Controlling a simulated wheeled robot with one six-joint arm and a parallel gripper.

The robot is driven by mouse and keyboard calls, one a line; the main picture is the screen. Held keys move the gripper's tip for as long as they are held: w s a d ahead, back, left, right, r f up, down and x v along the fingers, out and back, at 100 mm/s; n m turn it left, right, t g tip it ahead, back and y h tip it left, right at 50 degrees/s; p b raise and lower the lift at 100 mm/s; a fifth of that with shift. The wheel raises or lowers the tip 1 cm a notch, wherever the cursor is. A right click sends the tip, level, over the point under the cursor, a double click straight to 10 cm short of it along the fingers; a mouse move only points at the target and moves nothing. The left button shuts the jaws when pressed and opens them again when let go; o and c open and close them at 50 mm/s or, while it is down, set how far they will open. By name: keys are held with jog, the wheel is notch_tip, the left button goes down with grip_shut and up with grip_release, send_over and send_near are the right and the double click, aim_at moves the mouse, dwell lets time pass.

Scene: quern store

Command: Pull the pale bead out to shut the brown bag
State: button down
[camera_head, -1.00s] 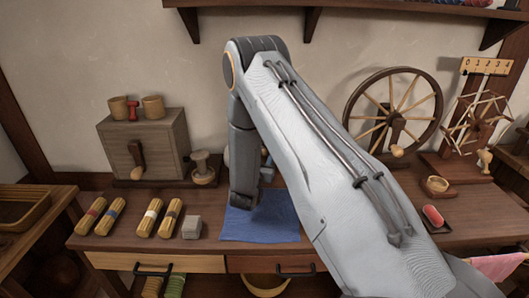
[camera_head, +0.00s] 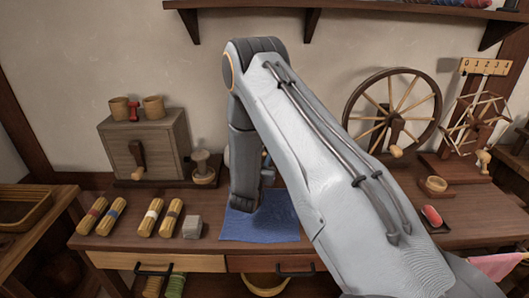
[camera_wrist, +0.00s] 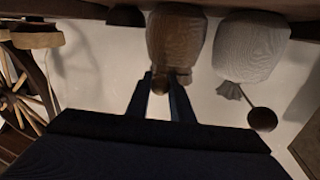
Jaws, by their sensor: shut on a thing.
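In the wrist view, the brown bag (camera_wrist: 176,40) is at the top middle, with its gathered neck (camera_wrist: 183,75) toward my gripper. The pale bead (camera_wrist: 160,86) shows between the tips of my gripper (camera_wrist: 161,88), just beside the bag's neck. My gripper is shut on this bead. The cord between bead and bag cannot be made out. In the head view, my arm hides the gripper's fingers, the bead and the brown bag.
A grey-white bag (camera_wrist: 250,46) stands close beside the brown one, with a dark bead (camera_wrist: 262,119) near its neck. In the head view, a blue cloth (camera_head: 262,222) lies below my wrist. Yarn bundles (camera_head: 147,217) and a grey block (camera_head: 192,227) lie left; a spinning wheel (camera_head: 436,108) stands right.

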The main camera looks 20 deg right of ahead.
jog(key=s, duration=0.1)
jog(key=s+a, duration=0.1)
jog(key=s, duration=0.1)
jog(key=shift+p, duration=0.35)
jog(key=c, duration=1.6)
grip_release()
jog(key=shift+o, duration=0.2)
jog(key=shift+s, duration=0.1)
jog(key=b+v, duration=0.1)
jog(key=v, duration=0.6)
jog(key=shift+s+a, duration=0.25)
jog(key=shift+s, duration=0.05)
